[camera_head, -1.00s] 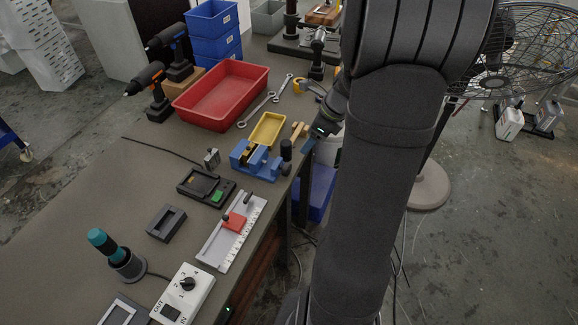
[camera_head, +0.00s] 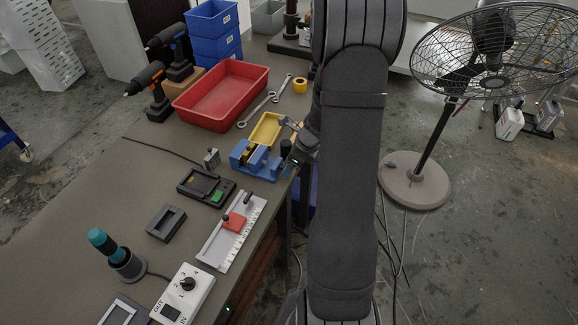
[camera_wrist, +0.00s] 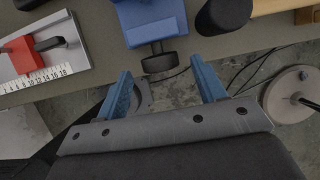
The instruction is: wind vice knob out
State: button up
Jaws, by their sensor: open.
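The blue vice (camera_head: 262,172) stands at the table's right edge in the head view. In the wrist view its blue body (camera_wrist: 150,20) is at the top, with the dark vice knob (camera_wrist: 162,63) sticking out toward me. My gripper (camera_wrist: 162,76) is open, its two blue fingers apart, with the knob lying in the picture between their tips. I cannot tell whether the knob is within the fingers' depth, and no contact shows. In the head view my gripper (camera_head: 293,135) is beside the vice, and the knob is hidden there.
A black cylinder (camera_wrist: 222,14) stands right of the vice in the wrist view. A ruler plate with a red block (camera_wrist: 20,56) is at left. A yellow tray (camera_head: 267,129) lies behind the vice, a red bin (camera_head: 222,94) further back.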

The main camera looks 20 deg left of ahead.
jog(key=shift+x, duration=1.2)
jog(key=shift+c, duration=0.2)
jog(key=c, duration=0.9)
jog(key=shift+s+a+n+t, duration=0.2)
jog(key=shift+n+t, duration=0.1)
jog(key=shift+t, duration=0.9)
jog(key=shift+d+t, duration=0.15)
jog(key=shift+t, duration=0.15)
jog(key=o, duration=0.9)
jog(key=shift+o, duration=0.2)
